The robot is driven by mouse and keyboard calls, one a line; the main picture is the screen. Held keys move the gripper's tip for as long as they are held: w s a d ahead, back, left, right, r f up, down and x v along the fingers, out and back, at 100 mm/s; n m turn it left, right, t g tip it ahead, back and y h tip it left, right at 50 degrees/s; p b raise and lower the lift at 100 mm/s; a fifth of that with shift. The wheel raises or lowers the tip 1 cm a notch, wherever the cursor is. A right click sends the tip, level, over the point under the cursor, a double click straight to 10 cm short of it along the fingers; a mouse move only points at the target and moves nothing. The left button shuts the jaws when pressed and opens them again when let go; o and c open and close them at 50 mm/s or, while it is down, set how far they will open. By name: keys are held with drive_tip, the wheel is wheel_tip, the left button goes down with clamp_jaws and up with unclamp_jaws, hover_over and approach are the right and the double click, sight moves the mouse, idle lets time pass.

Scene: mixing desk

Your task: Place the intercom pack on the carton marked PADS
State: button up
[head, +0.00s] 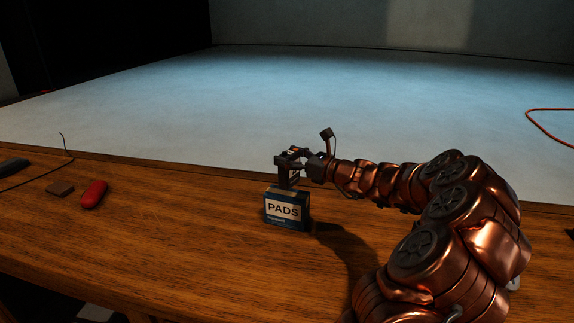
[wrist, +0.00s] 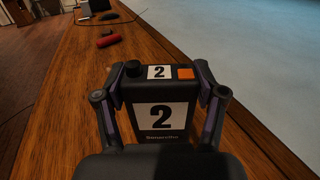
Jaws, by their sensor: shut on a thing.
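The intercom pack (wrist: 160,116) is a dark box with white labels reading 2 and an orange patch on its top. My gripper (wrist: 162,88) is shut on it, with one finger on each side. In the head view the pack (head: 285,181) shows as a small dark block under my gripper (head: 290,163). It is upright, right over the top of the carton marked PADS (head: 284,210). I cannot tell whether it touches the carton. The carton is a dark blue box with a white label, standing on the wooden desk. The pack and gripper hide it in the wrist view.
The wooden desk (head: 170,235) is clear around the carton. A red rounded object (head: 94,194) and a small brown block (head: 60,188) lie to the left, with a dark item (head: 12,165) and thin cable beyond. An orange cable (head: 545,135) lies on the pale floor at right.

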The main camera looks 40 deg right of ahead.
drive_tip(key=shift+w+d, duration=0.1)
drive_tip(key=shift+w, duration=0.4)
drive_tip(key=shift+w+f, duration=0.15)
drive_tip(key=shift+f, duration=0.75)
drive_tip(key=shift+w+f, duration=0.15)
drive_tip(key=shift+f, duration=0.75)
drive_tip(key=shift+f, duration=0.1)
drive_tip(key=o, duration=1.4)
drive_tip(key=v, duration=1.2)
drive_tip(key=shift+b, duration=0.3)
